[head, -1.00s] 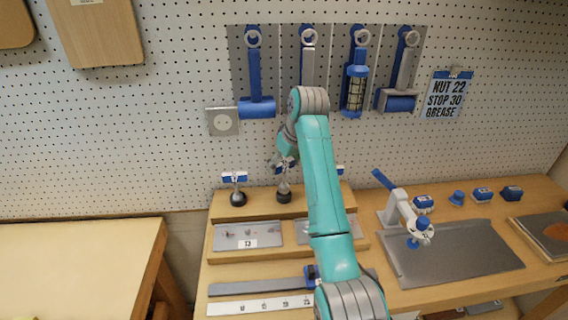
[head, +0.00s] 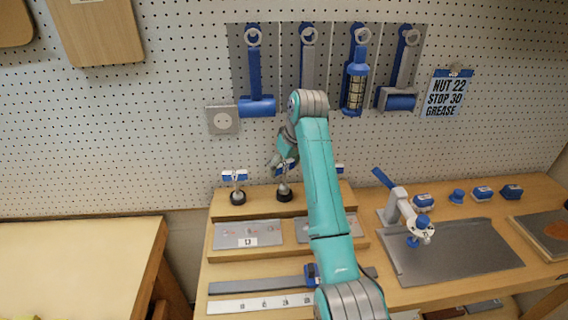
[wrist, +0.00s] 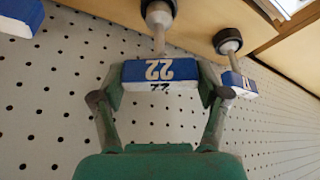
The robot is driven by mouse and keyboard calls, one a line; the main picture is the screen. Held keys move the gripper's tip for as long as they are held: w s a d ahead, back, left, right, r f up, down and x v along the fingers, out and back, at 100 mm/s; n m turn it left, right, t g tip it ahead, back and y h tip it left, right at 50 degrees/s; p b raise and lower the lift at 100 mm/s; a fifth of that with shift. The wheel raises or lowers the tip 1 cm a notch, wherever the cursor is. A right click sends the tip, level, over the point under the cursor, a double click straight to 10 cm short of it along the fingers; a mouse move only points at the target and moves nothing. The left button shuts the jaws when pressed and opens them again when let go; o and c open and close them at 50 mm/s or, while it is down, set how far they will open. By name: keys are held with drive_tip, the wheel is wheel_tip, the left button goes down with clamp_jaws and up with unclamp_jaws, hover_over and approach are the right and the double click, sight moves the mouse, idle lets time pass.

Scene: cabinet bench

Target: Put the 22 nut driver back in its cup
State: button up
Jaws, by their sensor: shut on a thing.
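The 22 nut driver has a blue and white handle block (wrist: 160,72) marked 22 and a pale shaft with a metal socket end. My gripper (wrist: 160,86) is shut on this block, with a finger on each side. In the wrist view, which looks upside down, the socket end meets a dark-rimmed cup (wrist: 158,8); how deep it sits is unclear. In the head view, my gripper (head: 279,161) is at the middle of the upper step, and the driver stands roughly upright over the dark cup (head: 285,197). My arm partly hides the area.
A second driver (head: 235,176) stands in a cup to the left; a third handle (head: 340,169) shows just right of my arm. Below are grey plates (head: 248,236) and a ruler strip (head: 262,303). Tools hang on the pegboard (head: 160,150) behind.

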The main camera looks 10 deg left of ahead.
drive_tip(key=shift+f, duration=0.85)
idle(0.3)
drive_tip(key=o, duration=1.4)
drive_tip(key=v, duration=0.7)
drive_tip(key=shift+r, duration=0.25)
drive_tip(key=shift+s, duration=0.1)
